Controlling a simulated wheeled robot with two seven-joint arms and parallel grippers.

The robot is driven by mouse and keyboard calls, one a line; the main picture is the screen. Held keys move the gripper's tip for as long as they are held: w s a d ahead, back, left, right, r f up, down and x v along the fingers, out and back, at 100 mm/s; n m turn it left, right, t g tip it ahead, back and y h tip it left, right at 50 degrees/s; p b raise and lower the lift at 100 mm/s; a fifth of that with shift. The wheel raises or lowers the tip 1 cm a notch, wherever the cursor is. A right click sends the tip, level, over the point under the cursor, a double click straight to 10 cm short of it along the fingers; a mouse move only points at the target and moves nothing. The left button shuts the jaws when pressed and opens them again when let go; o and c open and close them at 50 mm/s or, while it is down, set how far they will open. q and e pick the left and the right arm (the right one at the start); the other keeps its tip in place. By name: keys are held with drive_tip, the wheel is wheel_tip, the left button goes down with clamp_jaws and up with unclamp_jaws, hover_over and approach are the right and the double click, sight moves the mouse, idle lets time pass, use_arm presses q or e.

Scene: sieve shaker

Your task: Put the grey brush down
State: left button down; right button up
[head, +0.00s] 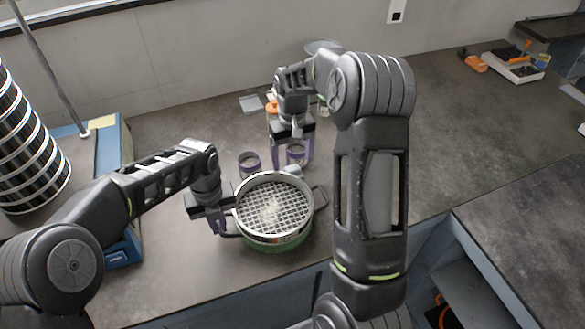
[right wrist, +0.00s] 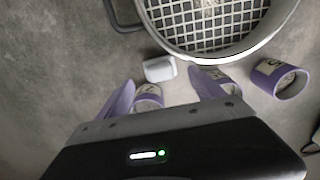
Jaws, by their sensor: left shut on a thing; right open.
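A small light grey block, which may be the grey brush, lies between the sieve and the purple cups in the right wrist view (right wrist: 160,69). It shows in the head view (head: 291,169) too; no bristles can be made out. My right gripper (head: 291,160) is open, pointing down above the cups. In the right wrist view its purple fingers (right wrist: 164,85) are spread, with the block just beyond their tips and not clasped.
A green pan (head: 280,246) sits under the sieve. A striped cylinder stack (head: 25,150) stands far left. A white tray (head: 515,67) lies far right.

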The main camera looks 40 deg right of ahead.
sight(293, 168)
wheel_tip(293, 168, up, 5)
drive_tip(key=shift+r, duration=0.1)
idle(0.6)
drive_tip(key=shift+w+a, duration=0.1)
drive_tip(key=shift+c, duration=1.3)
drive_tip(key=shift+r, duration=0.1)
drive_tip(key=shift+c, duration=0.7)
drive_tip(key=m, duration=0.2)
drive_tip(key=shift+r+m, duration=0.15)
drive_tip(key=shift+m, duration=0.25)
drive_tip(key=shift+c, duration=1.2)
drive_tip(key=m, duration=1.5)
drive_tip(key=shift+d+r, duration=0.25)
drive_tip(key=shift+d, duration=0.15)
